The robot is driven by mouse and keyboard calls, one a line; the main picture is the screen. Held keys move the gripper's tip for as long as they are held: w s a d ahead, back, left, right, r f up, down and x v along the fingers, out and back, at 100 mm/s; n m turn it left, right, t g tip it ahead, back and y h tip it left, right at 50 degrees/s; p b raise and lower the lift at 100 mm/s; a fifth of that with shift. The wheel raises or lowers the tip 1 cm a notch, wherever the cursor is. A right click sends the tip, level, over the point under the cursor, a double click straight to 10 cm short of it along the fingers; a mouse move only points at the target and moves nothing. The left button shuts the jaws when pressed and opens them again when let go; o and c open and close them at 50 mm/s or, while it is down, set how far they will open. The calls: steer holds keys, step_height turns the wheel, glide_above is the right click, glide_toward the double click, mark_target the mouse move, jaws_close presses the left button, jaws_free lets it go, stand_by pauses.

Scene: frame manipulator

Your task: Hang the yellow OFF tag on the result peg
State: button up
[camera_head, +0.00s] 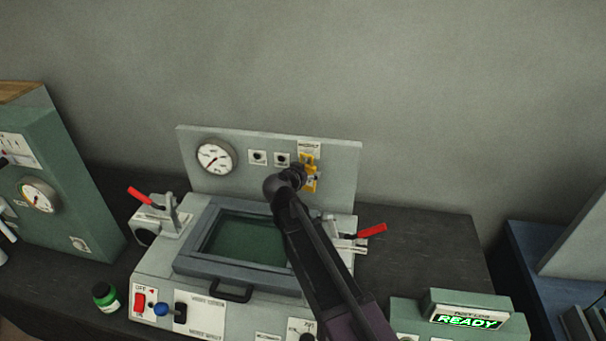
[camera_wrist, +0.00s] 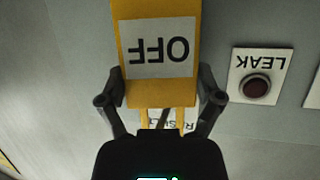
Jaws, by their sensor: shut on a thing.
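The yellow OFF tag (camera_wrist: 157,95) fills the upper middle of the wrist view, its white OFF label upside down. My gripper (camera_wrist: 161,85) is shut on the tag, one finger at each side edge. In the head view the yellow tag (camera_head: 310,184) shows at the right part of the upright back panel, partly behind my gripper (camera_head: 300,176). The white RESULT label (camera_wrist: 178,124) is partly hidden by the tag and my gripper. A peg by it is not clearly visible, and I cannot tell whether the tag's loop is around it.
The panel (camera_head: 340,160) carries a round gauge (camera_head: 214,157) and two small square plates. A LEAK lamp (camera_wrist: 256,88) sits beside the tag. Below are the framed lid (camera_head: 190,258) and red-handled clamps (camera_head: 371,231) (camera_head: 141,196). A READY display (camera_head: 467,319) stands front right.

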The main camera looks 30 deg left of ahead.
mark_target(311, 143)
steer(key=shift+w+f, duration=0.25)
stand_by(0.7)
steer(key=o, duration=0.7)
step_height(311, 143, up, 9)
steer(key=p, duration=0.8)
steer(key=shift+w+r+p, duration=0.1)
steer(key=shift+p, duration=0.3)
steer(key=shift+r+p, duration=0.45)
steer(key=shift+f, duration=0.1)
